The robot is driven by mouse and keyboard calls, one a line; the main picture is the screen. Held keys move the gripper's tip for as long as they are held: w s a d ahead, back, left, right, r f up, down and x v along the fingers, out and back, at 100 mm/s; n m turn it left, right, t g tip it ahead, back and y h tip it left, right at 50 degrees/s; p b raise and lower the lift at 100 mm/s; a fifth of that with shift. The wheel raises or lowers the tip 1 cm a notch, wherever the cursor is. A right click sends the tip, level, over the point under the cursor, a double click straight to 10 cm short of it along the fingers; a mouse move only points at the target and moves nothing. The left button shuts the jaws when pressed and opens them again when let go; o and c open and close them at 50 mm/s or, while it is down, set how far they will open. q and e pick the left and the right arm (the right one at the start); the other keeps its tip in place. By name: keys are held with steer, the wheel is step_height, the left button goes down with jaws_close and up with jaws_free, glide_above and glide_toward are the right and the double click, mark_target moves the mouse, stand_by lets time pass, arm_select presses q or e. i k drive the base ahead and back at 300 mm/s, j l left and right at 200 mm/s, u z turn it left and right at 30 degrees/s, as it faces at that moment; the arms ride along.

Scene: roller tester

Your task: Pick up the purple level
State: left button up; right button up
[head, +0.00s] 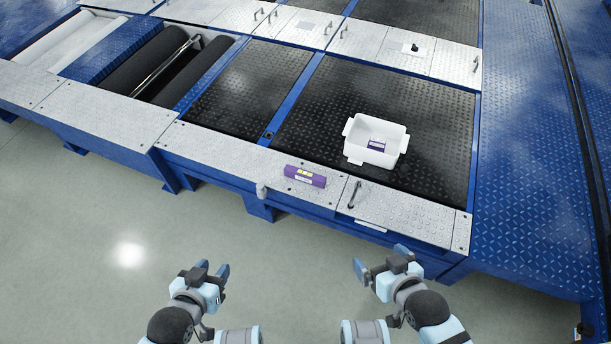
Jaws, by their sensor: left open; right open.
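The purple level (305,176) is a short purple bar with yellow vials and a pale label. It lies on the grey metal edge plate of the blue platform, near its front edge. My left gripper (212,269) is open and empty, over the floor, below and left of the level in the picture. My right gripper (380,262) is open and empty, near the platform's front edge, below and right of the level. Neither gripper touches the level.
A white bin (361,130) stands on the black tread plate behind the level, with a small purple-and-white item (377,145) inside. A handle-like tool (354,194) lies right of the level. Rollers (155,62) sit at upper left. The floor (110,240) in front is clear.

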mark_target(297, 173)
steer(key=i+j+z, duration=0.15)
steer(key=j, duration=0.2)
steer(key=i+j+z, duration=0.1)
steer(key=j, duration=0.3)
steer(key=i+j+z, duration=0.15)
steer(key=j, duration=0.25)
steer(key=i+j+z, duration=0.15)
steer(key=j, duration=0.3)
steer(key=i+j+z, duration=0.2)
steer(key=i+j, duration=0.45)
